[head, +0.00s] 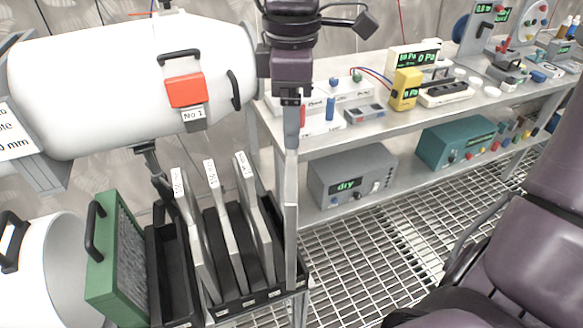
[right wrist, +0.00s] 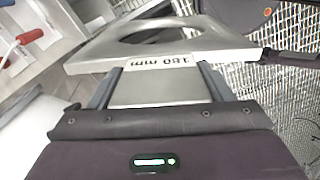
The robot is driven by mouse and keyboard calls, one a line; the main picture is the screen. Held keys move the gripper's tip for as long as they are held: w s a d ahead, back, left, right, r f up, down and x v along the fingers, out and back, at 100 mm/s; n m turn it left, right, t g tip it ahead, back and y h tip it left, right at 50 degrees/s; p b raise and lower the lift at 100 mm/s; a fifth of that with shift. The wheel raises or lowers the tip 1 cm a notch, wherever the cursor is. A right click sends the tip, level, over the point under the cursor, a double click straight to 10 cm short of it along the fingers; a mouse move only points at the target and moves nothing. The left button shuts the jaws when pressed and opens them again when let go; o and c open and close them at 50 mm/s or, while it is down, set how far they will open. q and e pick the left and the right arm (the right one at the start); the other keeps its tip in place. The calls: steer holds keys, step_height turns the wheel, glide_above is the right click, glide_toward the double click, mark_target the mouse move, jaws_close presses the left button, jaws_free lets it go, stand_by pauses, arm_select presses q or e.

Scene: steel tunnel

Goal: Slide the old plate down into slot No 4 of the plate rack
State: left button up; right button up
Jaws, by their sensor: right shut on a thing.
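My right gripper (head: 291,100) points down and is shut on the top of a grey metal plate (head: 290,215), seen nearly edge-on and upright in the head view. In the right wrist view the plate (right wrist: 105,52) has a large round opening and a "180 mm" label, with the jaws (right wrist: 158,88) on both sides of its tab. The black plate rack (head: 240,307) is below, with several plates (head: 231,235) standing in it to the left. The held plate is at the rack's right end; I cannot tell whether its lower edge is inside a slot. My left gripper is not in view.
A white cylinder marked No 1 (head: 110,85) lies at the upper left. A green framed filter (head: 118,260) stands left of the rack. A steel bench (head: 330,150) with instruments is behind, with a grey "dry" box (head: 350,180) on its lower shelf. Grating floor (head: 400,250) is open at the right.

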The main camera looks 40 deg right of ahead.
mark_target(292, 161)
step_height(292, 161, down, 4)
steer(key=shift+w+r, duration=0.1)
step_height(292, 161, down, 4)
steer(key=shift+r, duration=0.1)
steer(key=shift+f, duration=0.4)
arm_select(q)
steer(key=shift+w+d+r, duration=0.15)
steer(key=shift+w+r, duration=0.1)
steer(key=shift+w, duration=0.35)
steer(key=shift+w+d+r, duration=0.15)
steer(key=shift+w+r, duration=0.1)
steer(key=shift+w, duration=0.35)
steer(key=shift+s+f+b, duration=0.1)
steer(key=shift+b, duration=0.35)
arm_select(e)
steer(key=shift+f, duration=0.2)
steer(key=shift+f+b, duration=0.35)
steer(key=shift+b, duration=0.05)
steer(key=o, duration=1.1)
steer(key=shift+c, duration=0.2)
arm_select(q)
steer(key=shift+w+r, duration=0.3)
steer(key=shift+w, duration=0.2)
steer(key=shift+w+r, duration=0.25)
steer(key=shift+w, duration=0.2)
